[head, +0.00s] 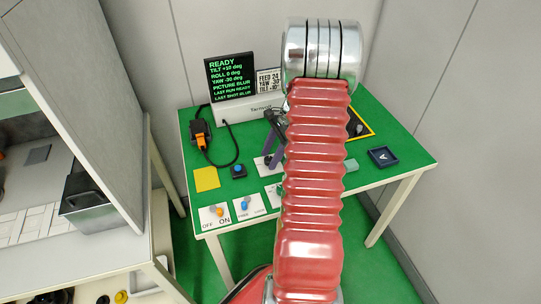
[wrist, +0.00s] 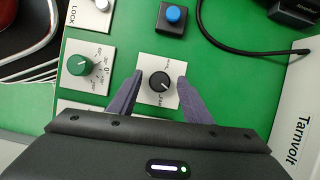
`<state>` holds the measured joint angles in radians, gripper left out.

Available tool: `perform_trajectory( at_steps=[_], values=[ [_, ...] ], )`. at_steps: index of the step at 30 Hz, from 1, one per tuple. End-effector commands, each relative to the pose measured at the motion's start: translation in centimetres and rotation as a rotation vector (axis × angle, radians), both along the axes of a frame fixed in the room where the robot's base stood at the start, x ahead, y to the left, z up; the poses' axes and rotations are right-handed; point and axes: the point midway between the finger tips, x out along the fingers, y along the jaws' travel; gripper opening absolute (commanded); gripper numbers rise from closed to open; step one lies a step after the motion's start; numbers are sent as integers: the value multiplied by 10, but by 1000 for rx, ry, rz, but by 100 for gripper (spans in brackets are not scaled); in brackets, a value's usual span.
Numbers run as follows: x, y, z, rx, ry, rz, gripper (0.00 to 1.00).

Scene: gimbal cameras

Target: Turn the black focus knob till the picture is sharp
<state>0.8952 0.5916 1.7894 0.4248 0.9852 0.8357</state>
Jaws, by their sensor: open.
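The black focus knob (wrist: 160,82) sits on a small white plate (wrist: 146,68) in the wrist view, with a pale pointer mark on its top. The plate's lettering is too small to read for certain. My gripper (wrist: 160,77) is open, its two purple-grey fingers on either side of the knob with a visible gap at each side. How high the fingertips are above the plate I cannot tell. In the head view my red arm hides part of the table. The black display (head: 230,77) there reads READY, TILT +10, ROLL 0, YAW -30, PICTURE BLUR, LAST SHOT BLUR.
A green dial (wrist: 80,65) is left of the knob, and a blue button (wrist: 174,16) on a black box is above it. A black cable (wrist: 240,47) runs at upper right. In the head view, switches stand along the table's front edge and a dark tray (head: 383,156) lies right.

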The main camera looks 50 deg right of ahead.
Motion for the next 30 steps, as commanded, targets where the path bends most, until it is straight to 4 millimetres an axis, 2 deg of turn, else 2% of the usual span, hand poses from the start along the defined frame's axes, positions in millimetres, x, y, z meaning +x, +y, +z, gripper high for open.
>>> perform_trajectory(
  at_steps=[5, 11, 30],
  values=[
    [0, -1, 3, 0, -1, 0, 45],
    [-3, -9, 21, -3, -1, -1, 45],
    [-20, -45, 117, -3, -1, -1, 45]
  ],
)
